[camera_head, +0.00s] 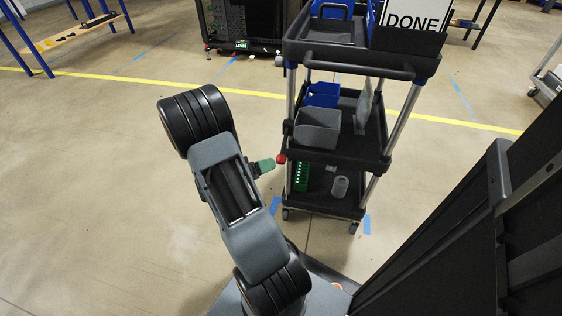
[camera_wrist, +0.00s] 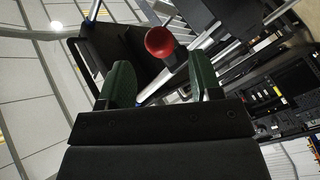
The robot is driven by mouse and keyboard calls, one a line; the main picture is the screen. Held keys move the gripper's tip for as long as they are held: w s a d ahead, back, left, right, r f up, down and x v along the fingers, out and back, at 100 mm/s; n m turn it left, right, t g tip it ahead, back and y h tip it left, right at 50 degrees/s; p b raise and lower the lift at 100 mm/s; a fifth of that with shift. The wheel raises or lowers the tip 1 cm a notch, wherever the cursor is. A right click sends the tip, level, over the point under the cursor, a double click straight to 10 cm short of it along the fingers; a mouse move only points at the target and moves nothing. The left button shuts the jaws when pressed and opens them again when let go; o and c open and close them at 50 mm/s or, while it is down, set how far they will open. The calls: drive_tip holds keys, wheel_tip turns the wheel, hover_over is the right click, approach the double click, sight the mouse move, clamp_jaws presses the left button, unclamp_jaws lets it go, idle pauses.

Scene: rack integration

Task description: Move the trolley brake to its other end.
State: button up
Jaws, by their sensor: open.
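The trolley (camera_head: 330,155) is a dark three-shelf cart with pale metal posts. A red ball knob (camera_head: 281,159), which looks like the trolley brake's handle, sits at its left side by the middle shelf. In the wrist view the red knob (camera_wrist: 159,42) shows beyond the fingertips, between the two green fingers in the picture. My gripper (camera_head: 268,165) is just left of the knob in the head view. My gripper (camera_wrist: 163,72) is open with nothing between its fingers. Whether a finger touches the knob is not clear. The knob's lever is mostly hidden.
Floor left of the trolley is open, crossed by a yellow line (camera_head: 120,78).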

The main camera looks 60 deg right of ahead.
sight(282, 159)
drive_tip(key=shift+b+x, duration=0.4)
drive_tip(key=shift+x, duration=2.5)
